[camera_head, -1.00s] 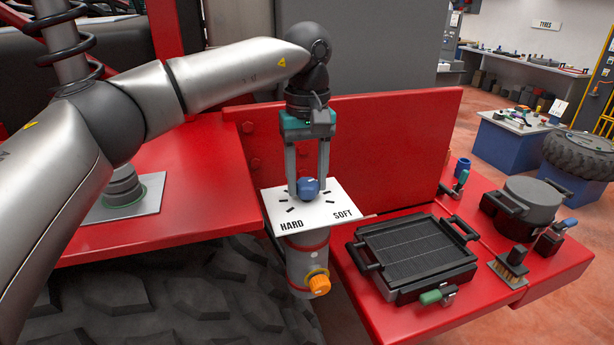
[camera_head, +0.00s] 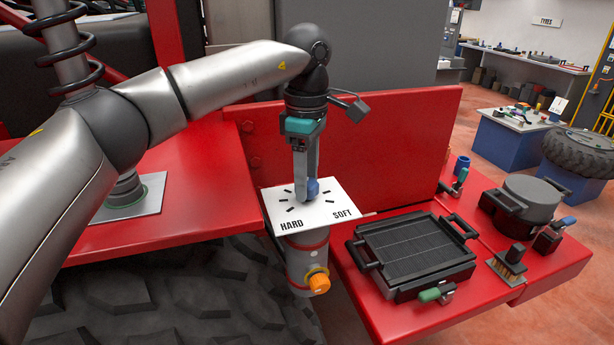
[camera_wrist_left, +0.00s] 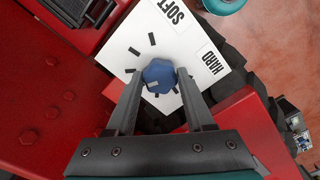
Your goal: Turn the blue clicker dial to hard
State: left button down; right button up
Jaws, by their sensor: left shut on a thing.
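The blue clicker dial (camera_head: 313,187) sits in the middle of a white plate (camera_head: 335,200) marked HARD at front left and SOFT at front right, with black tick marks around it. My left gripper (camera_head: 307,192) points down from above and is shut on the dial, hiding part of it. In the left wrist view the dial (camera_wrist_left: 158,74) shows between the two fingertips (camera_wrist_left: 158,78), with a small pale pointer mark on its lower left face. Exactly which tick the mark faces is hard to tell. My right gripper is not in view.
Below the plate is a grey cylinder with an orange knob (camera_head: 319,284). To the right, a red bench holds a black grill-like tray (camera_head: 415,250), a grey lidded pot (camera_head: 531,198) and a brush (camera_head: 510,264). A red upright panel (camera_head: 390,150) stands behind.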

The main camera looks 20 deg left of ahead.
pick_arm(q)
jog(key=n, duration=0.3)
jog(key=shift+r+n, duration=0.1)
jog(key=shift+n, duration=0.2)
jog(key=n, duration=0.3)
jog(key=shift+n, duration=0.3)
jog(key=n, duration=0.3)
jog(key=shift+n, duration=0.4)
jog(key=n, duration=0.3)
jog(key=shift+n+b, duration=0.3)
jog(key=n, duration=0.3)
jog(key=shift+n, duration=0.3)
jog(key=n, duration=0.3)
jog(key=shift+n+b, duration=0.3)
jog(key=n, duration=0.6)
jog(key=shift+n+b, duration=0.3)
jog(key=shift+b, duration=0.05)
jog(key=shift+c, duration=1.4)
grip_release()
